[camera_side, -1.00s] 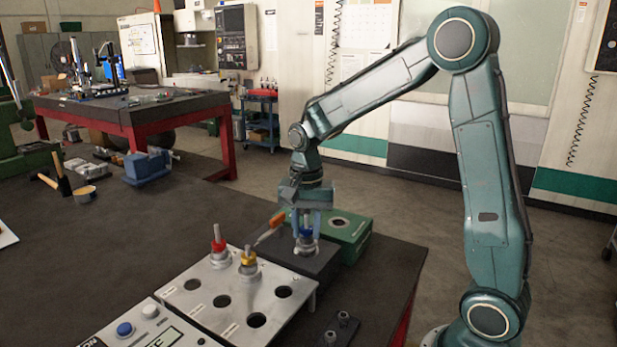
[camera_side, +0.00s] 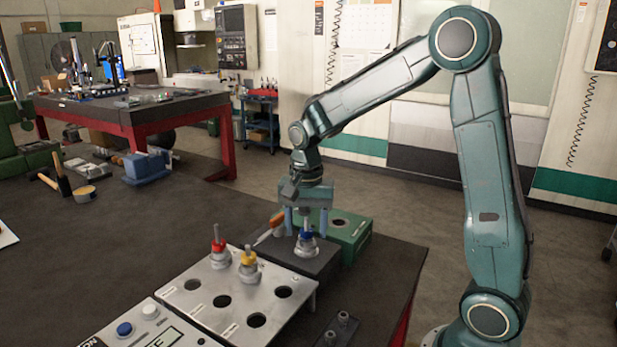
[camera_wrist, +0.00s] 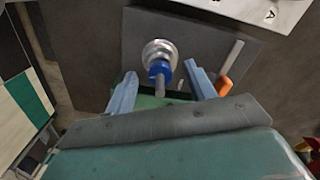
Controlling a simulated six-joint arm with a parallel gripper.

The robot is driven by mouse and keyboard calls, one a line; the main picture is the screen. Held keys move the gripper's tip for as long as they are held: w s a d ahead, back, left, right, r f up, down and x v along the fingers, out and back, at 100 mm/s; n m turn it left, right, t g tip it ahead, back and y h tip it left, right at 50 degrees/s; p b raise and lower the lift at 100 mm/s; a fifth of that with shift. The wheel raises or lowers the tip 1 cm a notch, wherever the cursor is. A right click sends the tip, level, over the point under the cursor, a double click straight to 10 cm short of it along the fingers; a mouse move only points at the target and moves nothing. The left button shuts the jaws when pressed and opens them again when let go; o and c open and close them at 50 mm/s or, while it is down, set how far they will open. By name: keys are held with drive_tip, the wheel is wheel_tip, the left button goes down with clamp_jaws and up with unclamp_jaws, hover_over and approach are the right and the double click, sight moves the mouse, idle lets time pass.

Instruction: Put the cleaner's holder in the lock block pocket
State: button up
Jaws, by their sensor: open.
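A holder with a blue ring (camera_side: 306,235) stands upright at the dark square lock block (camera_side: 322,266). In the wrist view the blue-ringed holder (camera_wrist: 160,68) shows with its metal flange against the block face (camera_wrist: 205,45). The pocket is hidden under the flange, so I cannot tell how deep it sits. My gripper (camera_side: 306,228) is open, with one finger on each side of the holder and a gap to both. The green cleaner box (camera_side: 350,236) is just behind the block, and the round hole in its top shows empty.
A metal rack (camera_side: 195,308) in front holds a red-ringed holder (camera_side: 218,252) and a yellow-ringed holder (camera_side: 248,265), with several empty holes. A control box (camera_side: 150,325) stands at the front.

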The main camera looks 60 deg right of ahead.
wheel_tip(320, 180, up, 13)
drive_tip(key=shift+r, duration=0.2)
idle(0.4)
idle(0.5)
drive_tip(key=s+a+f+n+t, duration=0.1)
drive_tip(key=s+a+n+t, duration=0.1)
drive_tip(key=s+n, duration=0.4)
drive_tip(key=s+a+f+n+t, duration=0.2)
drive_tip(key=s+a+n, duration=0.3)
drive_tip(key=s, duration=0.8)
drive_tip(key=shift+n+t, duration=0.8)
drive_tip(key=shift+n, duration=0.2)
drive_tip(key=shift+a, duration=0.1)
